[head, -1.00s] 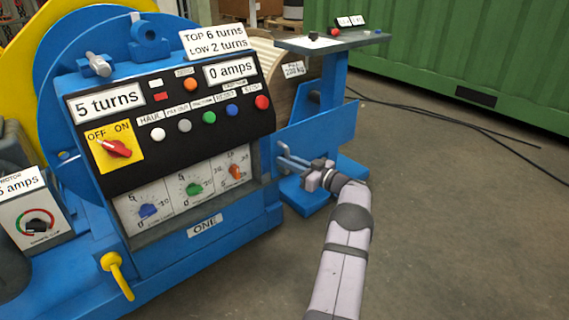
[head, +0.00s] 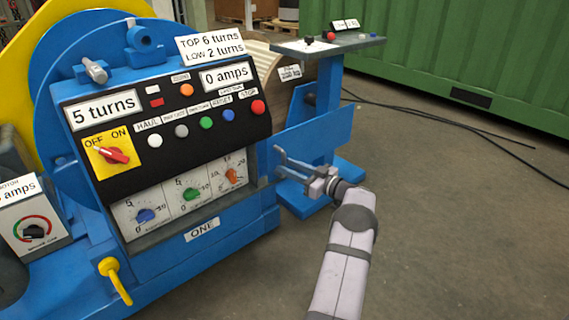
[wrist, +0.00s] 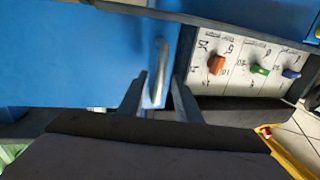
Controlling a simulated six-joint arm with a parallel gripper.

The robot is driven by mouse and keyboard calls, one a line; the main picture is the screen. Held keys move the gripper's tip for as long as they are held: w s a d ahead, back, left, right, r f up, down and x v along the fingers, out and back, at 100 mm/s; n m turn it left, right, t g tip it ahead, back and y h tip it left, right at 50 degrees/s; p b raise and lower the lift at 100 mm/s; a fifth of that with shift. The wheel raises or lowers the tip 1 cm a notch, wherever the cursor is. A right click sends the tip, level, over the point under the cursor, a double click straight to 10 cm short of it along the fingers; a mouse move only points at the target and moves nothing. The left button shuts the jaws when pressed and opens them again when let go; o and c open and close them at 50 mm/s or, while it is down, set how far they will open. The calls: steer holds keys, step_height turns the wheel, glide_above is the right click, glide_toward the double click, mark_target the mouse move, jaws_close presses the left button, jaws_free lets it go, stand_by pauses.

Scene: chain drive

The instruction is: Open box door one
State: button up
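The blue box labelled ONE (head: 202,229) stands left of my gripper in the head view, its dial compartment (head: 190,194) exposed. A blue panel (head: 315,133) stands out to the right of the box; it looks like the door, swung open. In the wrist view a large blue panel (wrist: 70,55) fills the left, with a silver bar handle (wrist: 160,72) near its right edge. My gripper (head: 281,163) is beside the box's right side. Its two fingers (wrist: 163,85) are apart, with the handle seen between them; contact cannot be told.
Orange (wrist: 216,64), green and blue dials sit right of the fingers in the wrist view. A yellow hooked lever (head: 114,277) sticks out at the box's lower front. A stand with a small tabletop (head: 330,44) is behind the gripper.

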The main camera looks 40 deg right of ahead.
steer(key=s, duration=0.2)
steer(key=s+d+p, duration=0.1)
steer(key=s, duration=0.1)
steer(key=shift+s, duration=0.25)
stand_by(0.3)
